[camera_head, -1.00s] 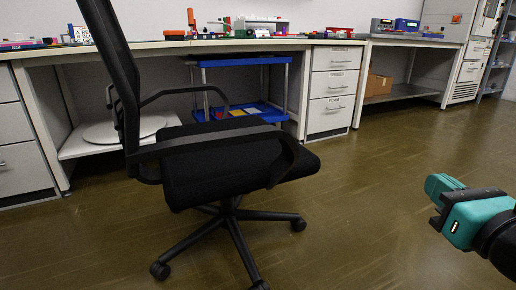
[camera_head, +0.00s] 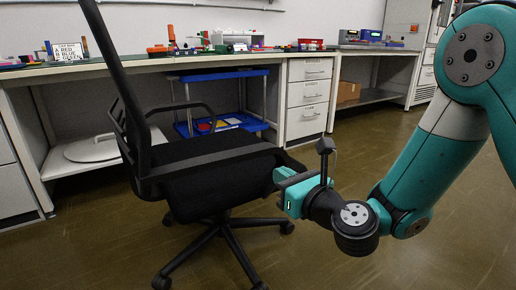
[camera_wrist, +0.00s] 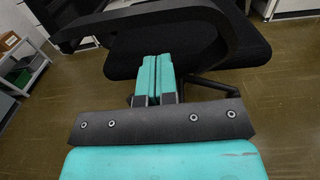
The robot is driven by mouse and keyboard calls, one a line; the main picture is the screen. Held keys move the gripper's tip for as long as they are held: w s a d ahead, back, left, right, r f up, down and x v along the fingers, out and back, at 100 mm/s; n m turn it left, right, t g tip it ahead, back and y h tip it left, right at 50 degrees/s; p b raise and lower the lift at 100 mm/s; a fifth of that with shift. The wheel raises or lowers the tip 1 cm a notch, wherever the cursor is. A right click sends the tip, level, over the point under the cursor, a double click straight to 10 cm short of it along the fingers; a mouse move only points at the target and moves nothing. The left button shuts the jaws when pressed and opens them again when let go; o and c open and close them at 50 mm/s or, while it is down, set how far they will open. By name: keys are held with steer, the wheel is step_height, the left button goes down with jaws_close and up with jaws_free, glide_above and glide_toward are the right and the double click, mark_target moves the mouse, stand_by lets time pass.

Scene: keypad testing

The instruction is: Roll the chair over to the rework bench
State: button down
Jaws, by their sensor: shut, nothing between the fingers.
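The black office chair (camera_head: 215,170) stands on its wheeled base at the left of the head view, its backrest (camera_head: 120,110) to the left and its seat toward the right. In the wrist view my gripper's teal fingers (camera_wrist: 156,62) are together and empty, in front of the chair's black seat (camera_wrist: 185,50). Whether the fingertips touch the chair I cannot tell. No bench is marked as the rework bench in these views.
A long workbench (camera_head: 100,70) runs along the wall behind the chair, with a drawer unit (camera_head: 308,95) and a blue cart (camera_head: 225,124) under it. A second bench (camera_head: 385,50) stands further right. Brown floor (camera_head: 330,270) is open in front.

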mark_target(256, 158)
steer(key=p+x, duration=0.4)
steer(key=p, duration=0.1)
steer(key=p+x, duration=0.2)
steer(key=shift+w+a+r+p, duration=0.1)
steer(key=shift+a+r+p, duration=0.05)
steer(key=shift+r+p, duration=0.25)
steer(key=shift+w+a+f+p, duration=0.35)
steer(key=shift+w+a+p, duration=0.25)
steer(key=shift+p, duration=0.45)
steer(key=shift+w+d, duration=0.1)
